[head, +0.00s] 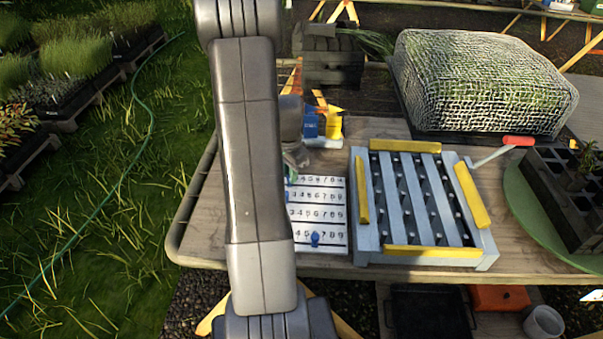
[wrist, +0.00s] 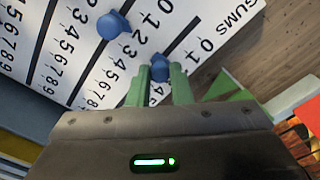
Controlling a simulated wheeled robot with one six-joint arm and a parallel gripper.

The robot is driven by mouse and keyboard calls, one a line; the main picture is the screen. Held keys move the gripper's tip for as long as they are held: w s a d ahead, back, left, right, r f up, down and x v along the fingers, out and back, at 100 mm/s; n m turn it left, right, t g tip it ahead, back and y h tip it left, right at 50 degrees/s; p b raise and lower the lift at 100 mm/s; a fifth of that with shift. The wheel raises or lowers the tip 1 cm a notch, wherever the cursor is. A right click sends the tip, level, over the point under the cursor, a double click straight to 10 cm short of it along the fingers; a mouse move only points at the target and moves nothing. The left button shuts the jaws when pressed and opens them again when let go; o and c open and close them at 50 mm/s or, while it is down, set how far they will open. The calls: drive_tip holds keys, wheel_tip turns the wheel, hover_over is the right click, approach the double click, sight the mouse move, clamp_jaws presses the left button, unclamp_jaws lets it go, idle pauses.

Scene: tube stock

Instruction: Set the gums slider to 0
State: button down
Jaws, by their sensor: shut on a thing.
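The white slider board (head: 335,182) lies on the table, with rows of printed digits and blue knobs. The row labelled GUMS shows in the wrist view (wrist: 232,15), with its 0 and 1 visible; its higher digits are hidden behind my gripper. My gripper (wrist: 160,77) has green fingers shut on the blue gums knob (wrist: 158,63), which sits past the 1 on the side away from the label. I cannot read its exact digit. Another blue knob (wrist: 111,25) stands on the neighbouring row. In the head view my arm hides the board's left part.
A grey slatted frame with yellow bars (head: 408,200) stands right of the board. Blue and yellow items (head: 328,124) stand behind it. A netted green block (head: 480,80) and a red-handled tool (head: 517,141) are farther right. Bare wood (wrist: 270,50) shows beside the GUMS label.

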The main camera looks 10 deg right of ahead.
drive_tip(key=a, duration=0.1)
drive_tip(key=w+a, duration=0.1)
drive_tip(key=a, duration=0.3)
drive_tip(key=shift+w+a, duration=0.1)
drive_tip(key=shift+w, duration=0.2)
drive_tip(key=c, duration=1.3)
unclamp_jaws()
drive_tip(key=shift+a, duration=0.15)
drive_tip(key=shift+r, duration=0.1)
wheel_tip(320, 180, up, 14)
drive_tip(key=shift+f, duration=0.25)
